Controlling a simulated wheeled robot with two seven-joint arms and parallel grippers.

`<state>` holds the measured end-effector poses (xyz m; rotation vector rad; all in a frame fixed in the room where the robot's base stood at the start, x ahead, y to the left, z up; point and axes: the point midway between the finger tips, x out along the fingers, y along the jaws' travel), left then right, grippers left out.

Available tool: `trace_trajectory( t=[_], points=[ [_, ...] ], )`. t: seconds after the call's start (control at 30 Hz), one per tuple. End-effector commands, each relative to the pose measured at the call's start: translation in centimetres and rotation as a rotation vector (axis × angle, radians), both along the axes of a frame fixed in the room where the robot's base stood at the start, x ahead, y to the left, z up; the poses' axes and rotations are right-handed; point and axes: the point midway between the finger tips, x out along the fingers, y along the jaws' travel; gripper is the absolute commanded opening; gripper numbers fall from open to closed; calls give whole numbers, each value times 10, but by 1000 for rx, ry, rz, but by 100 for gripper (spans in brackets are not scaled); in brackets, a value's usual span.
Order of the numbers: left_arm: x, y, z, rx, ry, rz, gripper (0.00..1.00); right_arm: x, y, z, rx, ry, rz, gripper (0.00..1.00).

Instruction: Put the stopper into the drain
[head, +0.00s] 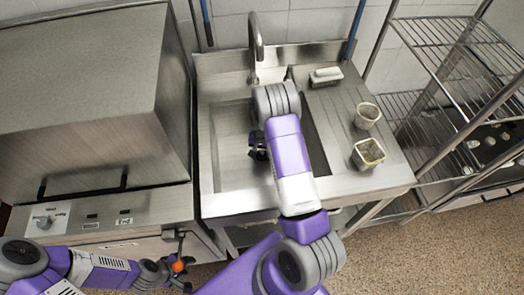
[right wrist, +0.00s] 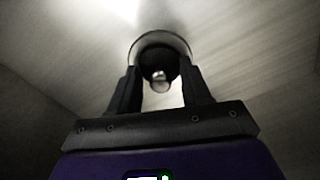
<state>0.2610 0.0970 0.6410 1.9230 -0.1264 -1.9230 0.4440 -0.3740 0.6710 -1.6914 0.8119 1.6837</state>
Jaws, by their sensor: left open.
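My right gripper (head: 258,146) is down inside the steel sink basin (head: 228,165). In the right wrist view its two dark fingers (right wrist: 160,72) stand apart, pointing at the drain. A bright round drain ring (right wrist: 135,45) shows around and behind the fingertips. Between the fingers is a dark round piece with a small shiny knob (right wrist: 160,84), which looks like the stopper. Whether the fingers touch it, and whether it sits in or above the drain, I cannot tell. My arm hides the drain in the head view.
The faucet (head: 256,40) rises behind the basin. A brush (head: 326,75) and two containers (head: 367,115) (head: 368,154) stand on the drainboard to the right. A steel machine (head: 90,110) stands left of the sink, and a wire rack (head: 455,70) stands right.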

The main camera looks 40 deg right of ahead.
Motion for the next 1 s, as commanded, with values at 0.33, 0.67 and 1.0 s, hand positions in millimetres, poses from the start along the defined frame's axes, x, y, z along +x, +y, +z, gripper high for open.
trace_trajectory(
  t=[0.33,0.67,1.0],
  points=[
    [0,0,8,0,0,0,43,1,0,19,-1,-2,1,48],
    [0,0,22,0,0,0,43,0,0,71,0,-1,0,48],
    [0,0,23,0,0,0,43,0,0,78,0,0,0,48]
  ],
)
